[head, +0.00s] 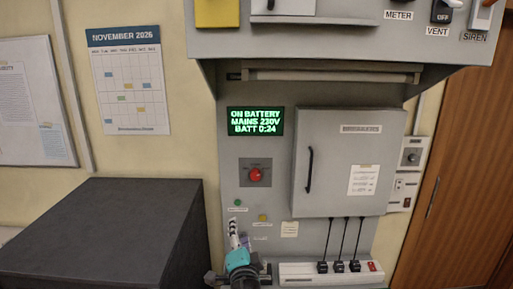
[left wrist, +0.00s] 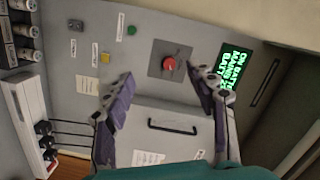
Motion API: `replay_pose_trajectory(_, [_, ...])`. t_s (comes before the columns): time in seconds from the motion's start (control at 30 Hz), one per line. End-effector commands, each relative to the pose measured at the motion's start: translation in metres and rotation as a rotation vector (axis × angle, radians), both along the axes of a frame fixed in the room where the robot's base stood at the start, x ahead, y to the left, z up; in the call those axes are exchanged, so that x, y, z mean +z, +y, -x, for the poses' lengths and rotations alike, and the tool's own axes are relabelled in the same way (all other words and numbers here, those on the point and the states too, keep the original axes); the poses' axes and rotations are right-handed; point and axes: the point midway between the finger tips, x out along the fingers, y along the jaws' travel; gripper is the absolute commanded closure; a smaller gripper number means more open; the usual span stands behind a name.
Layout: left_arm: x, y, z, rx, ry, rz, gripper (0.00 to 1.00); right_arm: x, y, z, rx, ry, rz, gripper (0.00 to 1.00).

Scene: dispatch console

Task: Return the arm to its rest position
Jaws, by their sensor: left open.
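My left gripper (head: 240,238) is low in front of the grey console panel (head: 228,160) in the head view, with a teal wrist part below it. In the left wrist view its two purple-grey fingers (left wrist: 160,85) are spread wide, with nothing between them. The red knob (head: 255,174) on its dark plate is above the gripper in the head view. The knob (left wrist: 169,63) appears beyond the fingertips in the wrist view, and I cannot tell the distance. My right gripper is in neither view.
A green display (head: 255,121) reads "ON BATTERY MAINS 230V BATT 0:24". A closed cabinet door (head: 335,195) with a black handle is at the right. Below it, a power strip (head: 300,272) holds several black plugs. A dark box (head: 110,225) stands left. An overhanging panel (head: 350,40) is above.

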Motion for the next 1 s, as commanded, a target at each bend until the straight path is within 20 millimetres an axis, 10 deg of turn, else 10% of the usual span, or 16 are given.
replay_pose_trajectory(0.37, [-0.079, 0.101, 0.057, 0.215, 0.203, 0.278, 0.43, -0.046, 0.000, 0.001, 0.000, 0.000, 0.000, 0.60])
replay_pose_trajectory(0.57, [-0.178, 0.156, 0.143, 0.386, 0.424, 0.589, 0.43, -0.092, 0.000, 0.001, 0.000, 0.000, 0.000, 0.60])
replay_pose_trajectory(0.8, [-0.274, 0.146, 0.239, 0.470, 0.663, 0.964, 0.43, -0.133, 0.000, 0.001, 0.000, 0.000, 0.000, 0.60])
replay_pose_trajectory(1.0, [-0.292, 0.131, 0.262, 0.467, 0.729, 1.077, 0.43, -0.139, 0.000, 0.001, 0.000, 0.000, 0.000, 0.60])
